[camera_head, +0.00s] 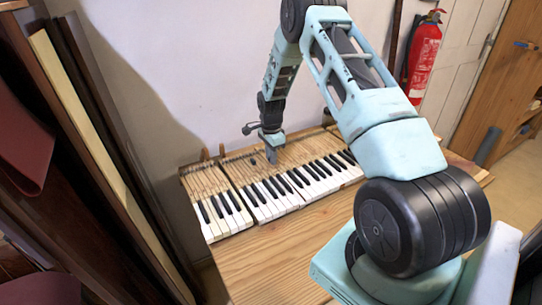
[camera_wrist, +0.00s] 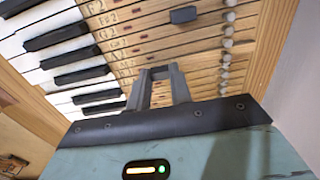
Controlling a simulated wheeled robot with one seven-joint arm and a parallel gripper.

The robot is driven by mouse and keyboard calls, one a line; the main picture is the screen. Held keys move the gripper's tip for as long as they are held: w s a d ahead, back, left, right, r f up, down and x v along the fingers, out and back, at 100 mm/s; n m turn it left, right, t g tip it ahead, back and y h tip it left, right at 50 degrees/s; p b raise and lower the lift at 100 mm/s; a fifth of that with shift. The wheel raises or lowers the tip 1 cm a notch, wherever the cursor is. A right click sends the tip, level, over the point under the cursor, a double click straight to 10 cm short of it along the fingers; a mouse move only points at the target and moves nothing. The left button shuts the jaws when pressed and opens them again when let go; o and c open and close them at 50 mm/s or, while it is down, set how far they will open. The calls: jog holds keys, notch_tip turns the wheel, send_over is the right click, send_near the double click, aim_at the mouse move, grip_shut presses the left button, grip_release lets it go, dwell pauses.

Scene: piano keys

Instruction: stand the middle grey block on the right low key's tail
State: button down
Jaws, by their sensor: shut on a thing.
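My gripper (camera_wrist: 160,78) is shut on a small grey block (camera_wrist: 160,72), which shows only as a short bar between the fingertips. In the head view my gripper (camera_head: 271,156) points down over the wooden tails of the piano keys, and the held block cannot be made out. Another dark grey block (camera_wrist: 183,15) sits on a wooden key tail near the top of the wrist view. It looks like a small dark spot in the head view (camera_head: 252,161), left of my gripper. I cannot tell which tail is the right low key's.
White and black keys (camera_head: 270,195) lie in front of the tails on a wooden table (camera_head: 270,265). Key labels and a row of pale pins (camera_wrist: 228,43) show in the wrist view. A wall stands close behind; a fire extinguisher (camera_head: 422,58) hangs far right.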

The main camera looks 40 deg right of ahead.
jog(key=shift+f, duration=0.35)
dwell(0.7)
jog(key=c, duration=1.6)
grip_release()
jog(key=shift+r, duration=0.1)
jog(key=shift+r+p, duration=0.55)
jog(key=shift+r, duration=0.5)
jog(key=o, duration=0.6)
jog(key=shift+c, duration=0.2)
